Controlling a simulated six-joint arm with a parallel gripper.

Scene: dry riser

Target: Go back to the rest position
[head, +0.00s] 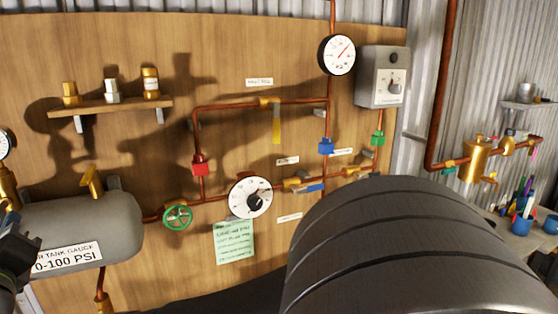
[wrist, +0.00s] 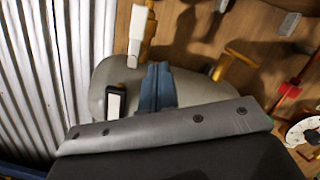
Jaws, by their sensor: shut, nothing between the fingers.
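My gripper (wrist: 155,88) shows in the wrist view as two blue fingers pressed together with nothing between them. They point toward the grey tank (wrist: 102,72) behind. In the head view my gripper's dark body (head: 14,248) is cut off by the left edge, in front of the tank's left end. The tank (head: 118,228) carries a 0-100 PSI label, partly covered by my gripper. My dark arm link fills the lower right of the head view and hides what lies behind it. Whether the gripper touches the tank cannot be told.
A wooden panel (head: 225,60) carries copper pipes, a green handwheel (head: 178,216), a white dial (head: 250,197), a round gauge (head: 337,55) and a grey box (head: 382,77). A small shelf (head: 112,107) holds three fittings. A side bench with blue cups (head: 521,225) stands right.

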